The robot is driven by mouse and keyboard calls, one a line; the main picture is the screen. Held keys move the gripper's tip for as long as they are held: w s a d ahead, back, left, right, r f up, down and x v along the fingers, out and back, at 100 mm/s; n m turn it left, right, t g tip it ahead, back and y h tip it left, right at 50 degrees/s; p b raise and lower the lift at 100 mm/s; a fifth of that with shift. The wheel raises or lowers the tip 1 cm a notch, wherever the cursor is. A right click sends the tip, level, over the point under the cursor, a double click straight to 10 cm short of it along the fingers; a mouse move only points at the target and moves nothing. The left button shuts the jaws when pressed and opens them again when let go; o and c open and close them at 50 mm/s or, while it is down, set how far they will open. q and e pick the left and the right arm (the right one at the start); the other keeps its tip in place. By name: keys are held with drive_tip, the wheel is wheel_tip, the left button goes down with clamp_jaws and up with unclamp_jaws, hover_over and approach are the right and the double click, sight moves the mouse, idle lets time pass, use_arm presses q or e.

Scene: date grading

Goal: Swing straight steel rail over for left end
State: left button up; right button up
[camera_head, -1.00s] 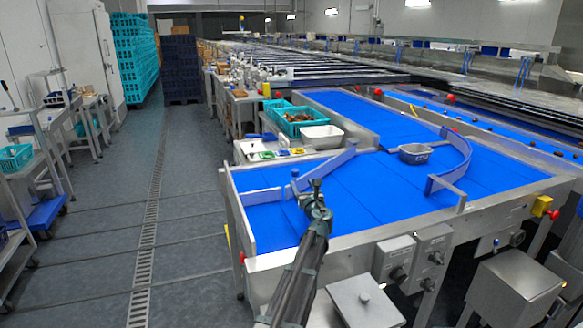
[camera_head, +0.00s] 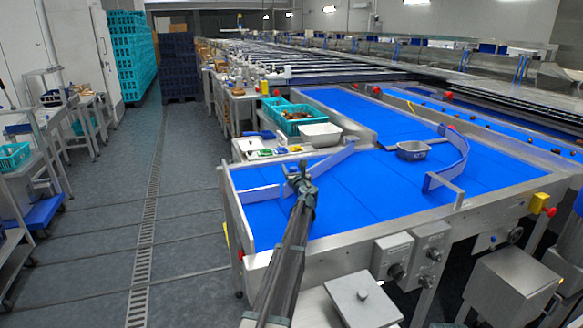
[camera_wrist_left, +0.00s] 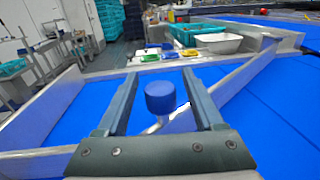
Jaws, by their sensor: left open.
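The straight steel rail (camera_head: 333,162) stands on edge on the blue belt (camera_head: 350,195), running diagonally toward the back right. In the left wrist view the rail (camera_wrist_left: 238,83) runs from near the gripper to the upper right. A blue-capped knob (camera_wrist_left: 160,97) on a thin metal stem stands near the rail's close end. My left gripper (camera_head: 303,180) is over the belt by that end and hides part of it. In the left wrist view its open fingers (camera_wrist_left: 160,74) lie on both sides of the knob, with gaps visible. My right gripper is not in view.
A curved rail (camera_head: 462,150) and a grey tub (camera_head: 412,150) are on the belt's right part. A teal crate (camera_head: 290,118) and a white tub (camera_head: 320,134) stand behind it. The belt's front middle is clear. The metal frame (camera_head: 335,240) borders the front.

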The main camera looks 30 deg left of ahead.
use_arm(q)
drive_tip(key=shift+x, duration=0.8)
clamp_jaws()
idle(0.9)
